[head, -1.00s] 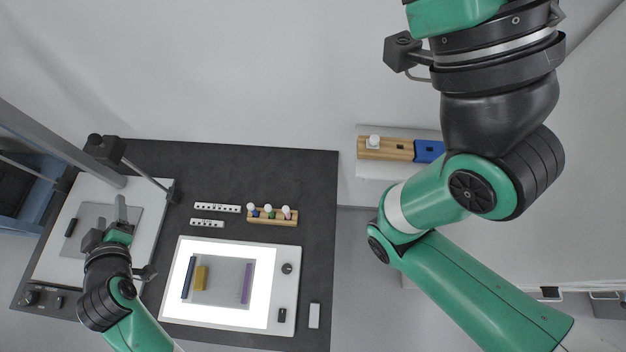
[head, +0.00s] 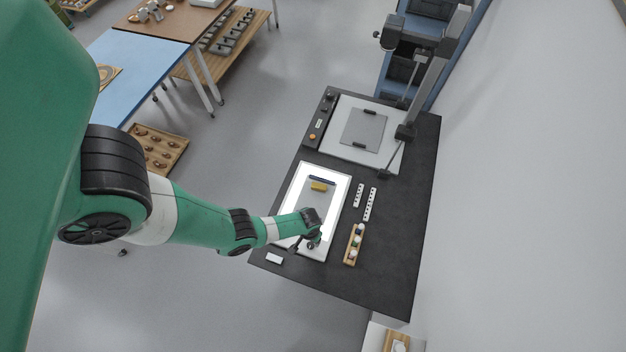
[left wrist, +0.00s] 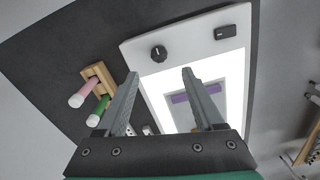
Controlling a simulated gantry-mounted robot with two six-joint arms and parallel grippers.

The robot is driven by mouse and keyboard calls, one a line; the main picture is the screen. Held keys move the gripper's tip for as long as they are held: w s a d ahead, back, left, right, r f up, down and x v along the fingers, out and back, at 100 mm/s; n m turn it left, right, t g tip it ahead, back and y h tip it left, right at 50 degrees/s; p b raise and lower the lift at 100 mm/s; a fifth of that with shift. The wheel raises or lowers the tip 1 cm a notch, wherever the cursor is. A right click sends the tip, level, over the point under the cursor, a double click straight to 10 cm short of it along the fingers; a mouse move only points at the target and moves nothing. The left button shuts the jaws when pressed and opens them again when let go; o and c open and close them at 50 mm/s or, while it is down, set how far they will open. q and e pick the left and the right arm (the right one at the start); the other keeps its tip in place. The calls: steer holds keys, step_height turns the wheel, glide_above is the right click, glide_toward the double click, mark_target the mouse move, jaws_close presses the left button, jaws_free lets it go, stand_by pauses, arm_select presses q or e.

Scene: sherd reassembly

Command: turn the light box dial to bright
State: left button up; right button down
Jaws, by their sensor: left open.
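The light box (head: 340,213) is a white slab on the dark table with a brightly glowing panel. Its dial (left wrist: 159,53) is a round black knob with a small light mark, at the frame's corner in the left wrist view. A black rectangular switch (left wrist: 226,32) sits on the same frame edge. My left gripper (left wrist: 160,73) is open and empty, its two fingers apart, with the dial showing just beyond the gap between the tips. In the head view my left gripper (head: 312,234) is over the light box's near end and partly hides it. My right gripper is out of view.
A wooden rack (head: 354,244) with several coloured-handled tools stands beside the light box, close to the left finger in the wrist view. A copy stand (head: 400,132) rises behind.

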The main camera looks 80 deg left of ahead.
mark_target(310, 245)
arm_select(q)
step_height(310, 245, down, 10)
steer(key=b, duration=0.7)
steer(key=shift+w, duration=0.1)
steer(key=shift+r, duration=0.1)
jaws_close()
